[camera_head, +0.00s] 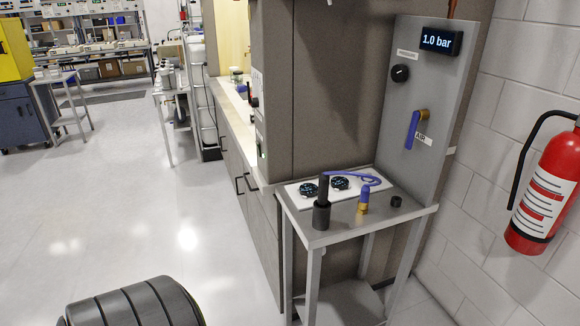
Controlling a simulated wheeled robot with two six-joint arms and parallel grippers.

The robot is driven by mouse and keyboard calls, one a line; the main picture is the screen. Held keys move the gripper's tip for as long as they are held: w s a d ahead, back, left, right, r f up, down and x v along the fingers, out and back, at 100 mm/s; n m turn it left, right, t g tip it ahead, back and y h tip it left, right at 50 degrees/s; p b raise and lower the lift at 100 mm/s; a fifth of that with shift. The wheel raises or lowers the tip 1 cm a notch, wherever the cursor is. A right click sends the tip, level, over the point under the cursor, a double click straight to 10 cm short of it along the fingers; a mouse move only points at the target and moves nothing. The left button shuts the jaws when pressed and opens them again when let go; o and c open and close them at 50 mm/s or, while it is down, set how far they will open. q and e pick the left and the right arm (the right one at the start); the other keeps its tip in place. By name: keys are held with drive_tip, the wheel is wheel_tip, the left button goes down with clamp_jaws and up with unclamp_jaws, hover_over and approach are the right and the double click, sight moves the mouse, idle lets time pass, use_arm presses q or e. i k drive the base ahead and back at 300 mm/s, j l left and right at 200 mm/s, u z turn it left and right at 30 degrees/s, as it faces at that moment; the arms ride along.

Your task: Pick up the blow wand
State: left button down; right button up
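I cannot tell for certain which item is the blow wand. A dark upright rod (323,188) stands in a wider black cylinder (321,215) at the front left of a small metal table (345,228). To its right stands a short blue and brass piece (363,199). A blue curled hose (365,178) lies at the back of the table, partly over a white tray (295,192). Neither of my grippers shows in the head view.
Two dark round discs (308,190) (340,183) lie on the tray. A small black cap (396,201) sits at the right. Behind rises a grey panel (390,165) with a blue-handled valve (412,130) and a "1.0 bar" display (441,41). A red extinguisher (548,195) hangs right.

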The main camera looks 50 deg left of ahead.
sight(324, 184)
drive_tip(key=u, duration=1.4)
drive_tip(key=j+z, duration=0.15)
